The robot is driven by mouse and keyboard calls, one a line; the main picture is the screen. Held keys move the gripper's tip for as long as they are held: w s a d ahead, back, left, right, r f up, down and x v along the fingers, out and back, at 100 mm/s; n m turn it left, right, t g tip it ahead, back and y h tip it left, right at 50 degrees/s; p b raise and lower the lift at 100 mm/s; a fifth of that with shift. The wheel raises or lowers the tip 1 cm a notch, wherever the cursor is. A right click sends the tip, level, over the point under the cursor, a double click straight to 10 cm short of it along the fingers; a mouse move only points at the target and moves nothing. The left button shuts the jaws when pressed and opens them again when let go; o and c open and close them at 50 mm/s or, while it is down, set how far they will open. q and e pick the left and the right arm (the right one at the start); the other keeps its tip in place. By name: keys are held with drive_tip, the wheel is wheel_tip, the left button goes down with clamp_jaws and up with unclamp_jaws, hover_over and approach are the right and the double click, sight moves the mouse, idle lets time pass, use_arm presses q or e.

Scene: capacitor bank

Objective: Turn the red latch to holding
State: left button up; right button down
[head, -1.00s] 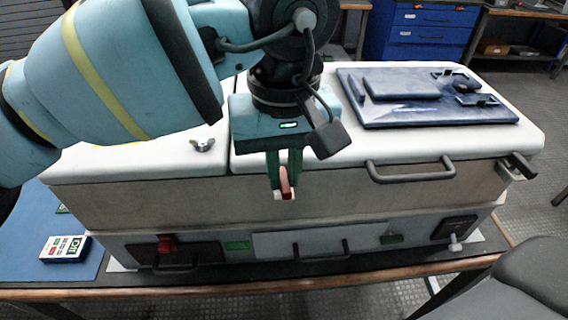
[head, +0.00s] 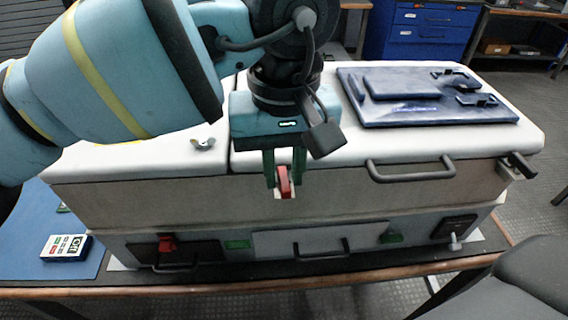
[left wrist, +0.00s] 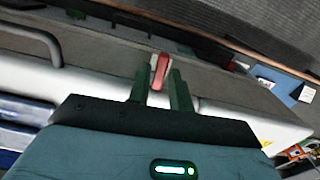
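The red latch (head: 284,181) sits on a small pale mount on the front of the large white-lidded cabinet (head: 150,208). It points nearly upright with a slight tilt. My left gripper (head: 284,180) points down at the cabinet front, with one green finger on each side of the latch. In the left wrist view the latch (left wrist: 160,71) shows between the two fingertips (left wrist: 159,76), with gaps beside it, so the gripper is open around it. My right gripper is not in view.
A dark blue panel (head: 425,112) lies on the lid. A grey handle (head: 410,174) sticks out right of my gripper. A wing nut (head: 203,144) stands on the lid's left. A red switch (head: 166,243) is below. A small labelled box (head: 66,247) lies on the blue mat (head: 30,215).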

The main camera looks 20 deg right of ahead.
sight(285, 178)
use_arm(q)
wheel_tip(285, 178, up, 7)
drive_tip(key=shift+f, duration=0.15)
drive_tip(key=shift+r, duration=0.6)
